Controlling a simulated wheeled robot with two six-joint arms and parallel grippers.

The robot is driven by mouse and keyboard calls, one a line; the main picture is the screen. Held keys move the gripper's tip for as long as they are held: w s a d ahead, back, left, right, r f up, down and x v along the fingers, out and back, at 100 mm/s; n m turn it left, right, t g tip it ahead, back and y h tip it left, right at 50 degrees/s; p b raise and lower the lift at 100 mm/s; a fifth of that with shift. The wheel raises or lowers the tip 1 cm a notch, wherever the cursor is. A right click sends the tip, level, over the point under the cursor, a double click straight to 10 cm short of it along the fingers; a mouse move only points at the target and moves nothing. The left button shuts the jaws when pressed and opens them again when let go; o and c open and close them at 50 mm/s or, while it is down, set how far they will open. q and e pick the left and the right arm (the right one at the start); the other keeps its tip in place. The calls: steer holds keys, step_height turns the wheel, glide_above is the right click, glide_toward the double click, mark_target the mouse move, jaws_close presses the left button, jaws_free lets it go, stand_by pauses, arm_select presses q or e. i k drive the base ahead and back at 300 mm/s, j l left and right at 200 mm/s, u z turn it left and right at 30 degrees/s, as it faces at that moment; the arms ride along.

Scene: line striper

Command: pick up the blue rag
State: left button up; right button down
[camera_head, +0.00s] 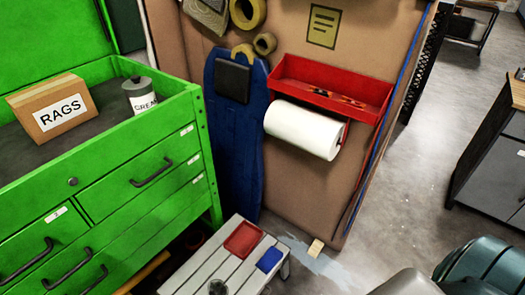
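The blue rag (269,259) lies as a small folded square on a pale slatted bench (203,262) at the bottom middle. A red folded piece or shallow tray (243,239) lies beside it, to its upper left. A small dark object (217,287) is at the bottom edge of the bench, partly cut off, and I cannot tell what it is. Neither of my grippers can be made out in this view.
A green tool chest (110,160) stands at left with a RAGS box (52,108) and a can (141,95) on top. A paper towel roll (303,130) hangs under a red shelf (330,88). Grey floor (400,190) is clear at right, behind a teal object (490,265).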

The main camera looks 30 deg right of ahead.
mark_target(273, 255)
steer(key=k+l+z, duration=0.1)
steer(key=z, duration=0.25)
steer(key=l+z, duration=0.35)
